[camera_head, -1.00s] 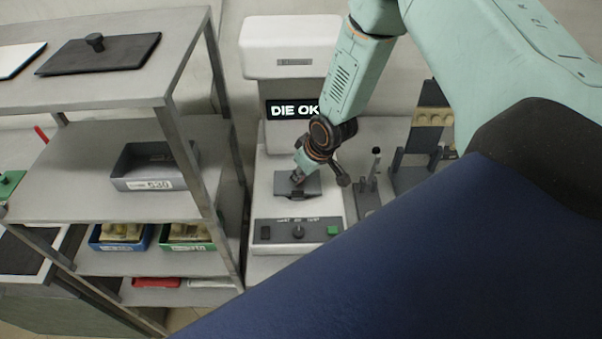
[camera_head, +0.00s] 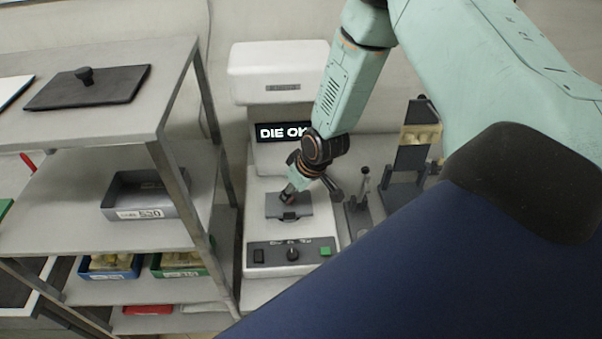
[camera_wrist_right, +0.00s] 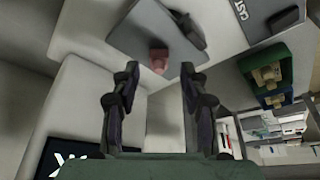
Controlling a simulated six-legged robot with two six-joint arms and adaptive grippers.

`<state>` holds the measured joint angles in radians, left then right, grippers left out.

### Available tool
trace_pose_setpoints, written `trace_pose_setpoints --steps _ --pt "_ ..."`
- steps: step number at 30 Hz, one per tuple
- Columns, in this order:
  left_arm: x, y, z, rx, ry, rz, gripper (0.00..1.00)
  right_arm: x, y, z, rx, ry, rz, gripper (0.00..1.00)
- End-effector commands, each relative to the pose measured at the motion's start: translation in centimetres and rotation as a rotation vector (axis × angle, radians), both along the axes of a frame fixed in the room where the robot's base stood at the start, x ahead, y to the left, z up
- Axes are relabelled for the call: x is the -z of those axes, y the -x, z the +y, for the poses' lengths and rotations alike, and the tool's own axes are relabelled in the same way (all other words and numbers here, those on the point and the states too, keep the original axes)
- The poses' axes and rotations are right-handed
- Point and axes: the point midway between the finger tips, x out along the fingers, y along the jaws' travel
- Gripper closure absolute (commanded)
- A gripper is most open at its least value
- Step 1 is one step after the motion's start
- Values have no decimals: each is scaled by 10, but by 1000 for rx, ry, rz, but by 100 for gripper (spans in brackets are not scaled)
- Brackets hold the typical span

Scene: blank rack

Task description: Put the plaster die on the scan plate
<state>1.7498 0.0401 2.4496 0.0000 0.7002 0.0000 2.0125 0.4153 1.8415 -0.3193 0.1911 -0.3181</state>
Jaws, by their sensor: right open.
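The plaster die (camera_wrist_right: 158,60) is a small pinkish block on the grey scan plate (camera_wrist_right: 135,28) in the right wrist view. In the head view the scan plate (camera_head: 275,211) lies at the front of the white scanner, and the die is mostly hidden by my gripper. My right gripper (camera_wrist_right: 158,82) is open, its two dark fingers apart, with the die beyond and between the tips. It also shows over the plate in the head view (camera_head: 294,188). The fingers do not appear to hold the die. My left gripper is not in view.
The scanner's display (camera_head: 283,132) reads "DIE OK", partly covered by my arm. A control panel (camera_head: 291,252) is in front of the plate. A metal shelf (camera_head: 80,205) with a grey bin (camera_head: 150,196) stands left. Dark stands (camera_head: 405,150) are at right.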

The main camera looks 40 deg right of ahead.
Motion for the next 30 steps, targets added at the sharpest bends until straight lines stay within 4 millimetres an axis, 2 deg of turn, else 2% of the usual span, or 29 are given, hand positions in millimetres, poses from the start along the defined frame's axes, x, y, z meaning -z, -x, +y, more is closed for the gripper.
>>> trace_pose_setpoints --steps 1,13,30 --pt "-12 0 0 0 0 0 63 -15 3 -1 3 -3 -1 56" --pt "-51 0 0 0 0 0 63 -70 26 -6 3 -3 0 56" --pt "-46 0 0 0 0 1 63 -86 35 -8 -1 0 1 56"
